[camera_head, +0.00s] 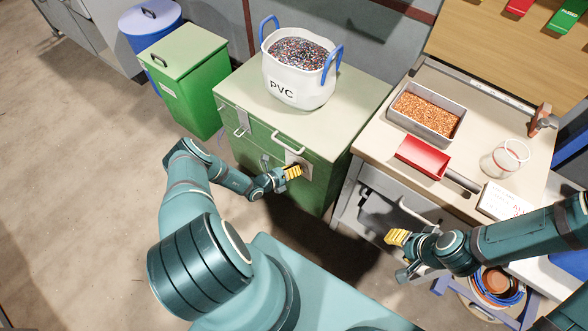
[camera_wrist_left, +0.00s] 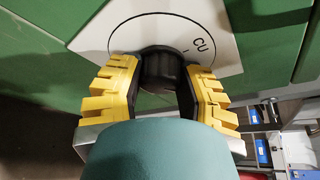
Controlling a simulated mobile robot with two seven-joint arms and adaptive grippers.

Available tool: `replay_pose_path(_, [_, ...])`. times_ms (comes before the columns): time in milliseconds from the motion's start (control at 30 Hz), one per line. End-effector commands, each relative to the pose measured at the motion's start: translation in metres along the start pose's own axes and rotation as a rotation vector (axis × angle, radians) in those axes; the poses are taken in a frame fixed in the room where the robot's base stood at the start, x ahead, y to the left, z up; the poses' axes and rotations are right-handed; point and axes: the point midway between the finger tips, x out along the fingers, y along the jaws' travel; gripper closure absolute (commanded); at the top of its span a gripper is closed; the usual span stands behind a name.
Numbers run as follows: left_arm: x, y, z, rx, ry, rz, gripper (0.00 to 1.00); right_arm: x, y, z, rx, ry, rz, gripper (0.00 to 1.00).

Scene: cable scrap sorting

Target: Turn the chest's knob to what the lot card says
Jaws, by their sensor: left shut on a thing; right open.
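The green chest (camera_head: 320,185) stands in the middle of the head view, with a pale dial plate (camera_head: 299,160) on its front. My left gripper (camera_head: 292,172) is at this plate. In the left wrist view its yellow fingers are shut on the black knob (camera_wrist_left: 160,68), one on each side. The dial plate (camera_wrist_left: 215,22) shows a curved line and the letters CU to the right of the knob; other marks are hidden. The lot card (camera_head: 506,201) lies on the bench with red writing too small to read. My right gripper (camera_head: 396,237) is open and empty before the bench.
A white PVC tub (camera_head: 297,88) of mixed granules stands on the chest. A green bin (camera_head: 185,85) stands left.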

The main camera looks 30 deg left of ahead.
Motion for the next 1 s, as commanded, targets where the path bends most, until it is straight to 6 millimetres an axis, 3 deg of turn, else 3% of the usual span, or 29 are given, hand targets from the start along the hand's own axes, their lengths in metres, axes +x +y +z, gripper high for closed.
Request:
replay_pose_path(33, [0.001,0.000,-0.001,-0.001,0.002,0.000,0.99,0.000,0.000,0.000,0.000,0.000,0.000,0.53])
replay_pose_path(67, [0.001,0.000,-0.001,-0.001,0.002,0.000,0.57,0.000,0.000,0.000,0.000,0.000,0.000,0.53])
replay_pose_path(100, [0.001,0.000,-0.001,-0.001,0.002,0.000,0.43,0.000,0.000,0.000,0.000,0.000,0.000,0.53])
replay_pose_path(133, [0.001,0.000,-0.001,-0.001,0.002,0.000,0.33,0.000,0.000,0.000,0.000,0.000,0.000,0.53])
replay_pose_path(167, [0.001,0.000,-0.001,-0.001,0.002,0.000,0.30,0.000,0.000,0.000,0.000,0.000,0.000,0.53])
replay_pose_path(567, [-0.007,0.000,0.000,-0.001,0.000,0.001,0.30,0.000,0.000,0.000,0.000,0.000,0.000,0.53])
replay_pose_path(1000, [-0.089,0.000,0.000,-0.002,0.001,0.002,0.30,0.000,0.000,0.000,0.000,0.000,0.000,0.53])
